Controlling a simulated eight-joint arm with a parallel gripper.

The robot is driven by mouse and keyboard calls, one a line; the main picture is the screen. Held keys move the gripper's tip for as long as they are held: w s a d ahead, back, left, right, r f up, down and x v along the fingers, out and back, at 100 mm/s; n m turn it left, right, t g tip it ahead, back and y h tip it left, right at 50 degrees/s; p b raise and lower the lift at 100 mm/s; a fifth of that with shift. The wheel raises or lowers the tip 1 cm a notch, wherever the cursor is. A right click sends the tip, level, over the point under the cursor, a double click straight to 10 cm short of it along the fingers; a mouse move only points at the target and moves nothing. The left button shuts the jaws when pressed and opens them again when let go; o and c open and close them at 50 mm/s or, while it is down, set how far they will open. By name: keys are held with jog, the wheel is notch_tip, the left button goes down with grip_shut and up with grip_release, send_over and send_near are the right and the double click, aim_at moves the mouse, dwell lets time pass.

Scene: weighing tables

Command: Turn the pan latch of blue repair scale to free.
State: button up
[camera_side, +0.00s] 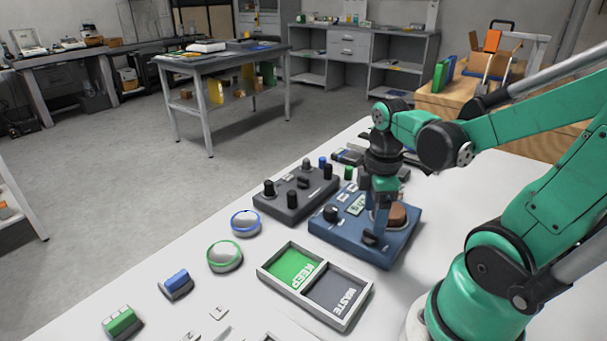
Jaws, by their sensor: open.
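The blue repair scale (345,243) stands on the white table at the middle right. It has a round black knob (331,213) at its left side, a small pale display (356,205) and a brown round piece (398,216) at its right. A dark part (369,239) sits near its front edge, at the foot of my gripper; I cannot tell for sure that it is the pan latch. My gripper (378,226) points down over the scale, close to this dark part. The fingers hide part of the scale, and contact is unclear.
A dark grey unit (293,212) with several black knobs stands behind left of the scale. A KEEP and WASTE tray (266,281) lies in front. Blue-ringed (245,223) and green-ringed (224,257) round pieces lie left. Bare table (215,290) shows around these.

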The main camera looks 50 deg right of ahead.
aim_at(371, 236)
jog(key=shift+f, duration=2.15)
grip_shut()
